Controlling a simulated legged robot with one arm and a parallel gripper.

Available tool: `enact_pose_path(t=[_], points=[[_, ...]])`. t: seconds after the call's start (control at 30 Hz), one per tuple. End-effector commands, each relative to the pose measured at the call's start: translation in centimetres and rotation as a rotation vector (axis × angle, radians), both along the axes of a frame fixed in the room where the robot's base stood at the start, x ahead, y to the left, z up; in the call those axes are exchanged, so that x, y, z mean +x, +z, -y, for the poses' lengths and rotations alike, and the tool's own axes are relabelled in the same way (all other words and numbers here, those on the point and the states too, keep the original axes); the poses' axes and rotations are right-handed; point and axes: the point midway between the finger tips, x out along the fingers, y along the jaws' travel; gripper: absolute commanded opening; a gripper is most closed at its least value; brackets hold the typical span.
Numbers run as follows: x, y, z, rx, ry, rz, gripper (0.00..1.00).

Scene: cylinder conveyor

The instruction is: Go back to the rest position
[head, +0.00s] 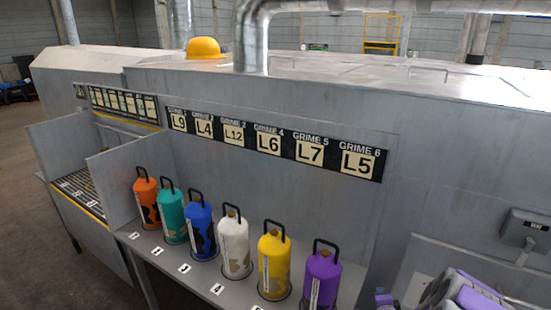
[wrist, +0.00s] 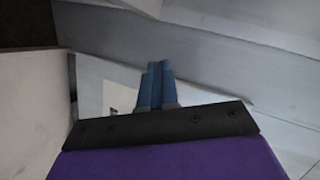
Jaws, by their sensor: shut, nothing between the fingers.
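My gripper shows in the wrist view (wrist: 154,85), with its blue fingers together and nothing between them. No cylinder shows in the wrist view; there are only pale grey surfaces around the fingers. In the head view, purple and grey parts of my arm (head: 470,292) show at the bottom right, to the right of the shelf. On the shelf stand an orange cylinder (head: 146,197), a teal cylinder (head: 172,222), a blue cylinder (head: 200,236), a white cylinder (head: 234,249), a yellow cylinder (head: 274,266) and a purple cylinder (head: 322,276). All are upright with black handles and dark smudges.
Labels (head: 268,142) reading GRIME with numbers and L codes run along the wall above the cylinders. A conveyor (head: 85,190) lies at the left behind a grey partition (head: 118,190). A grey box (head: 525,230) is on the wall at the right. A yellow helmet (head: 203,47) sits on top.

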Motion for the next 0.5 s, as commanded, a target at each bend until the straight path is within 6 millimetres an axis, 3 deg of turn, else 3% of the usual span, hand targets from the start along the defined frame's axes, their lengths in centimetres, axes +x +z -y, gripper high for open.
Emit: enact_pose_path(t=[0.03,0.27,0.5], points=[[0.5,1.4,-1.2,-0.023,0.042,-0.034,0.0],[0.0,5.4,-6.7,-0.134,0.234,-0.238,0.0],[-3.4,9.4,-11.4,-0.253,0.437,-0.448,0.0]])
